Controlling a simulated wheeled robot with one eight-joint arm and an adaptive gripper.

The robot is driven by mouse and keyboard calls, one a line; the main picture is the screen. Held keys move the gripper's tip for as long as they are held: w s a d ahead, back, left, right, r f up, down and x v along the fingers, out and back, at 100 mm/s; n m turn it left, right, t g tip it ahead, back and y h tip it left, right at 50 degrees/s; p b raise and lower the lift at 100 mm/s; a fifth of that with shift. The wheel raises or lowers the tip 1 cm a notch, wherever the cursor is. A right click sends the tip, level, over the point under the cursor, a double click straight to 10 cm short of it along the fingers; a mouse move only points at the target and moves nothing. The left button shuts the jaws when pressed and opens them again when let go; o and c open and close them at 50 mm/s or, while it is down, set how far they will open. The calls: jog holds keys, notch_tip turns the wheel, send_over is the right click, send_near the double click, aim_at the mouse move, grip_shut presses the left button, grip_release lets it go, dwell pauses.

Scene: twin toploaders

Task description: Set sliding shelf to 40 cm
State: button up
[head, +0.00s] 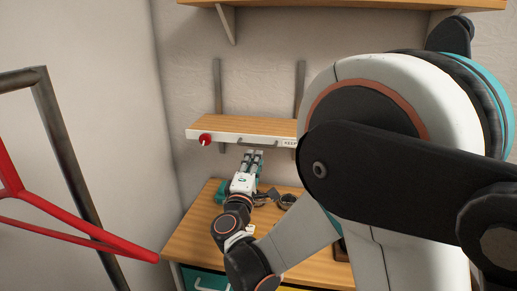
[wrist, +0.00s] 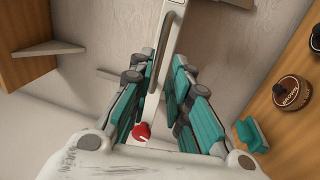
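The sliding shelf (head: 215,130) has a wood top and a white front edge, and sits on two grey upright rails on the wall. A red knob (head: 205,138) is at its left end and a thin bar handle (head: 258,144) is on its front. My gripper (head: 254,153) is just below and in front of the handle. In the wrist view, the open teal fingers (wrist: 166,70) lie on either side of the white front edge and the grey handle (wrist: 161,50). The red knob (wrist: 141,131) shows between them, nearer the palm. Contact with the handle cannot be told. My arm hides the shelf's right end.
A wooden workbench (head: 190,240) with drawers stands below the shelf, with small items on it. A fixed wooden shelf (head: 340,4) is higher on the wall. A red and grey frame (head: 60,232) stands at left. A brown round container (wrist: 291,92) shows at right.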

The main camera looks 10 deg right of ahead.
aim_at(258, 146)
jog(key=b+x, duration=0.1)
jog(key=x, duration=0.7)
jog(key=shift+f, duration=0.1)
grip_shut()
